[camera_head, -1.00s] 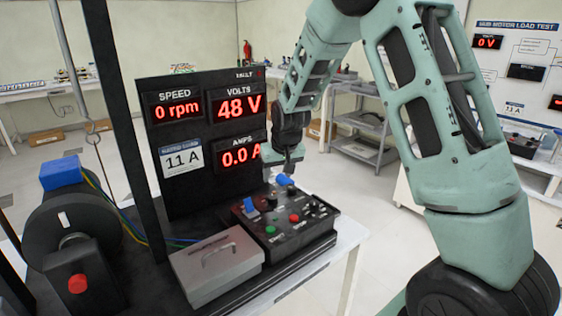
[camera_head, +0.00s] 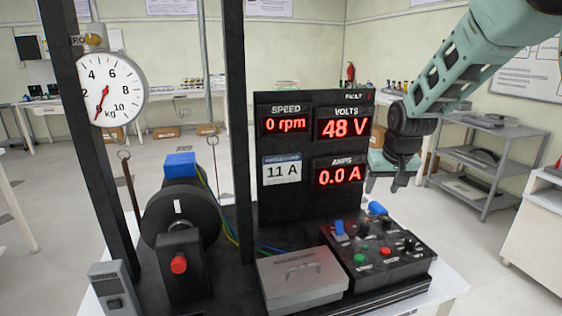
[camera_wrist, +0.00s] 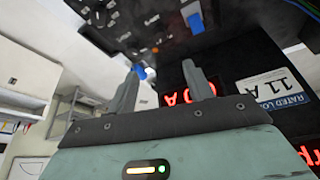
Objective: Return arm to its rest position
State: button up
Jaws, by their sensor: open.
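My gripper (camera_head: 388,185) hangs in the air above the back right of the black control box (camera_head: 345,262), near the right edge of the display panel (camera_head: 287,142). In the wrist view its two fingers (camera_wrist: 160,92) are apart, with nothing between them. My teal arm (camera_head: 475,60) comes down from the top right in the head view. The control box carries blue, red, green and black controls. A blue switch (camera_head: 377,208) at its back right is below my gripper and apart from it.
The panel reads 0 rpm, 48 V and 0.0 A. A grey lidded box (camera_head: 300,278), a black wheel (camera_head: 181,218) and a dial scale (camera_head: 112,88) are to the left. A grey shelf cart (camera_head: 485,165) stands behind on the right. The floor between is clear.

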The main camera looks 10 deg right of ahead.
jog(key=s+a+n+g+y, duration=0.1)
jog(key=s+a+n, duration=0.2)
jog(key=s+a, duration=0.6)
jog(key=s+a+n+g+y, duration=0.1)
jog(key=s+a+n, duration=0.35)
jog(key=a, duration=0.85)
jog(key=s+a+n+g, duration=0.1)
jog(key=s+a, duration=0.1)
jog(key=s, duration=0.7)
jog(key=s+a+f+n+g, duration=0.1)
jog(key=s+a+n, duration=0.1)
jog(key=s, duration=0.8)
jog(key=shift+a+f, duration=0.3)
jog(key=shift+a, duration=0.2)
